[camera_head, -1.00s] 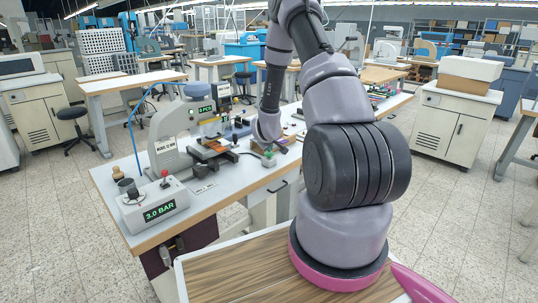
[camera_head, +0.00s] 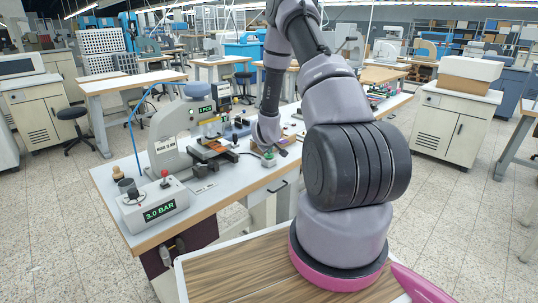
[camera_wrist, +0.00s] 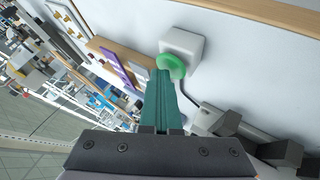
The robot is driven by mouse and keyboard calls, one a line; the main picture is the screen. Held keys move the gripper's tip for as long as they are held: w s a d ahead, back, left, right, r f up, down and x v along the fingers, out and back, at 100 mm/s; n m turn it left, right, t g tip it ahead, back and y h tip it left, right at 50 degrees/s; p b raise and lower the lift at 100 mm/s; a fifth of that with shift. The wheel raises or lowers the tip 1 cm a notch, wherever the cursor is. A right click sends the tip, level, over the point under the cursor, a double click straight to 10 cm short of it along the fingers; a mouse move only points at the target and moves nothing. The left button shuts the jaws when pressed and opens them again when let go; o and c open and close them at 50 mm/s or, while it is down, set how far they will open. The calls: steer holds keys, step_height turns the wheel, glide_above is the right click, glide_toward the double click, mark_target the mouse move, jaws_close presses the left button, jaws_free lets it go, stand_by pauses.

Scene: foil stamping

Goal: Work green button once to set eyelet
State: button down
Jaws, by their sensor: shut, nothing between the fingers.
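The green button (camera_wrist: 172,66) sits on a small white box (camera_wrist: 184,45) in the wrist view. In the head view, the green button (camera_head: 268,155) is small, near the bench's front edge below my gripper (camera_head: 280,151). My gripper is shut and empty. In the wrist view its teal fingertips (camera_wrist: 160,76) are right at the button's edge; I cannot tell whether they touch it. The grey press (camera_head: 174,150) stands left of the button, with a green counter display (camera_head: 205,110) that appears to read 1 PCS.
A control box (camera_head: 155,205) with a red-knobbed lever reads 3.0 BAR at the bench's left front. An orange-brown piece (camera_head: 210,150) lies at the press. A purple item (camera_wrist: 115,67) lies near the button box. A wooden-topped surface (camera_head: 235,270) is in front.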

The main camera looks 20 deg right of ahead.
mark_target(270, 156)
stand_by(0.4)
steer(key=shift+r, duration=1)
steer(key=shift+r, duration=2.55)
